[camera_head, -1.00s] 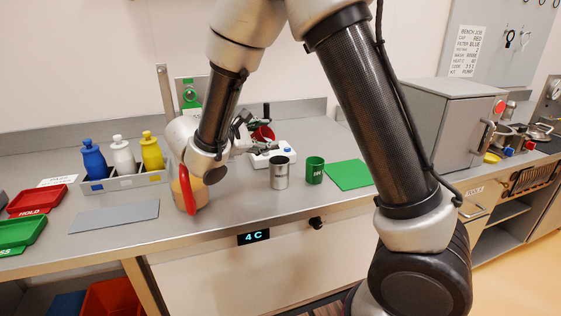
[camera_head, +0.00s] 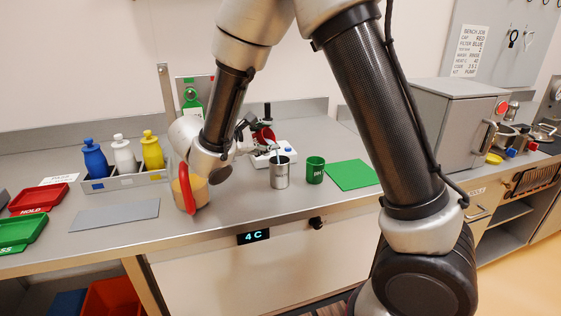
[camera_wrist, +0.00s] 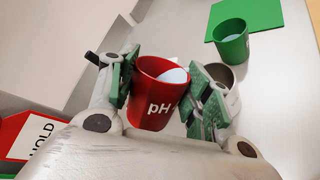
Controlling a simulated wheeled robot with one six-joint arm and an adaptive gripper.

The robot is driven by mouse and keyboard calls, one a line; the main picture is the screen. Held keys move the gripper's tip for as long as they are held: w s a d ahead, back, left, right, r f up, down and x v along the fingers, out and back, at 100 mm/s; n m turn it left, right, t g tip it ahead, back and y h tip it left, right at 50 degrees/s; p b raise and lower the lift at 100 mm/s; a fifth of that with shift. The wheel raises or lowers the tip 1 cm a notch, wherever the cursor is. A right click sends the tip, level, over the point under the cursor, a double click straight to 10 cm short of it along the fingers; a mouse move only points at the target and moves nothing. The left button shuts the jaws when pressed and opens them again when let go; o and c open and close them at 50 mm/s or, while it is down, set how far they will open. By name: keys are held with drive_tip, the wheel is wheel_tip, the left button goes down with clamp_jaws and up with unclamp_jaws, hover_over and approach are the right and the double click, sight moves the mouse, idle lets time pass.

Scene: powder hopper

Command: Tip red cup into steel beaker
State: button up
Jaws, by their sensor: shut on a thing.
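The red cup (camera_wrist: 160,92), marked pH, is held between the green pads of my gripper (camera_wrist: 165,88) and holds a pale liquid. In the head view the red cup (camera_head: 264,134) is tilted above and just left of the steel beaker (camera_head: 280,175). The beaker stands upright on the bench. In the wrist view the beaker (camera_wrist: 226,72) is partly hidden behind the right finger. The liquid level inside it cannot be seen.
A green cup (camera_head: 315,171) stands just right of the beaker, beside a green mat (camera_head: 353,175). A white device (camera_head: 286,155) sits behind. A jug with a red handle (camera_head: 187,192) stands to the left, near the bench's front edge. Bottles (camera_head: 124,155) stand in a rack further left.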

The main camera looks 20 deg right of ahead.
drive_tip(key=shift+s+d+r+m+t+y, duration=0.1)
drive_tip(key=shift+d+r+m+t+y, duration=0.15)
drive_tip(key=shift+m, duration=0.25)
drive_tip(key=shift+s+r+m+t+y, duration=0.1)
drive_tip(key=shift+m+t+y, duration=0.05)
drive_tip(key=shift+m+y, duration=0.3)
idle(1.4)
